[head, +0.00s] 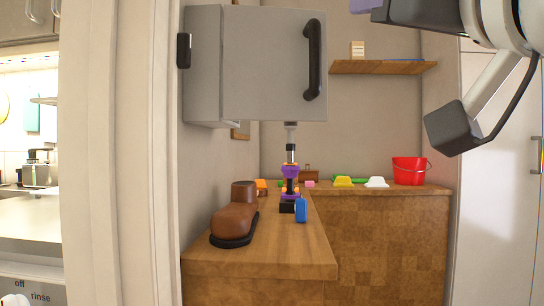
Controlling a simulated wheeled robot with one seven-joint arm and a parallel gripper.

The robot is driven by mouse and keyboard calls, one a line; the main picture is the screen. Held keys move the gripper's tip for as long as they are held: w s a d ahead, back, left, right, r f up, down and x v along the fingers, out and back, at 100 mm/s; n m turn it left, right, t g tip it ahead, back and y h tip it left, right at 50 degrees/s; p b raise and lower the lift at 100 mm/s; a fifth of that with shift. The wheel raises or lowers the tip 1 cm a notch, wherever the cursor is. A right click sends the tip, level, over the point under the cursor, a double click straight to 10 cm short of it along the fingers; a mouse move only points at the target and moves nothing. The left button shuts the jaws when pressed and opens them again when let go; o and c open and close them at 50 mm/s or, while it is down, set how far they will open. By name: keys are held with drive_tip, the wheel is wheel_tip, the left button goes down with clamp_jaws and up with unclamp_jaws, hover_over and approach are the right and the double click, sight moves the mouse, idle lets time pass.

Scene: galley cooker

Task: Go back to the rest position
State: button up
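My arm reaches in at the top right corner. My gripper (400,10) is only partly in view, as a dark body with a purple piece at the top edge. Its fingertips are cut off, so I cannot tell whether it is open or holds anything. A dark block on a grey bracket with a black cable hangs below the arm and is mine. The gripper end appears in front of the back wall, above the wooden shelf and to the right of the grey wall cabinet (255,65).
The cabinet has a black handle (313,60). Below, a wooden counter (285,255) bears a brown boot (234,215), a purple-and-black device (290,172), a blue item (301,209) and a red bucket (409,170). A wooden shelf (385,67) is behind. A pale door frame (95,150) stands left.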

drive_tip(key=w+d+f+m+g+h+p, duration=0.1)
drive_tip(key=w+f+g, duration=0.35)
drive_tip(key=f, duration=0.75)
drive_tip(key=w+f+g+h+p, duration=0.1)
drive_tip(key=w+f+g, duration=0.3)
drive_tip(key=f, duration=0.7)
drive_tip(key=s+d+f+g+h+p, duration=0.1)
drive_tip(key=s+f+g, duration=0.2)
drive_tip(key=f, duration=1.2)
drive_tip(key=s+d+f+m+g+h+p, duration=0.1)
drive_tip(key=f+g, duration=0.4)
drive_tip(key=f, duration=1)
drive_tip(key=shift+s+d+p, duration=0.35)
drive_tip(key=shift+s+d, duration=0.25)
drive_tip(key=shift+s, duration=0.6)
